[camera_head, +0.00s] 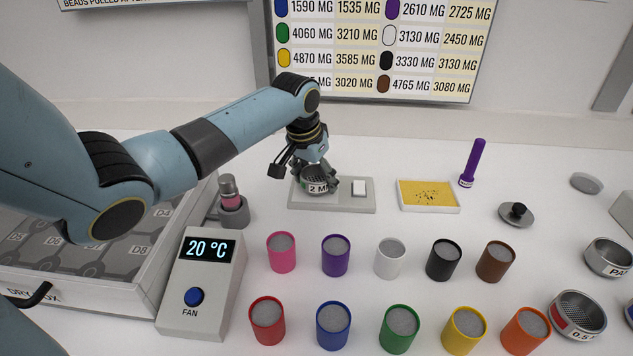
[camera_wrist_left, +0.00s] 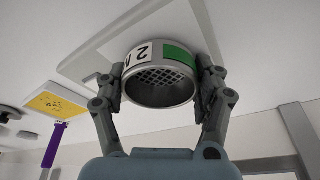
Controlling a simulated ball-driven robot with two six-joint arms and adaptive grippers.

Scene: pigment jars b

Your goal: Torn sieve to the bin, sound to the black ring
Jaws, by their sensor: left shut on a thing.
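My left gripper (camera_head: 325,186) is shut on a round metal sieve (camera_head: 316,184) marked "2 M…", at the left part of a pale grey plate (camera_head: 345,208). I cannot tell whether the sieve touches the plate. In the left wrist view the sieve (camera_wrist_left: 158,75) sits between both fingers, with a white label and a green patch on its wall. Its mesh shows as a dark grid, with no clear tear visible. Other sieves stand at the right: one marked "PA" (camera_head: 608,258), one marked "0.5" (camera_head: 578,316). I see no bin or black ring. My right gripper is out of view.
Several coloured jars (camera_head: 389,260) stand in two rows in front. A yellow tray (camera_head: 430,208), a purple stick (camera_head: 473,163) and a lid with a black knob (camera_head: 517,214) lie right of the plate. A fan box (camera_head: 203,280) and dry box (camera_head: 90,290) fill the left.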

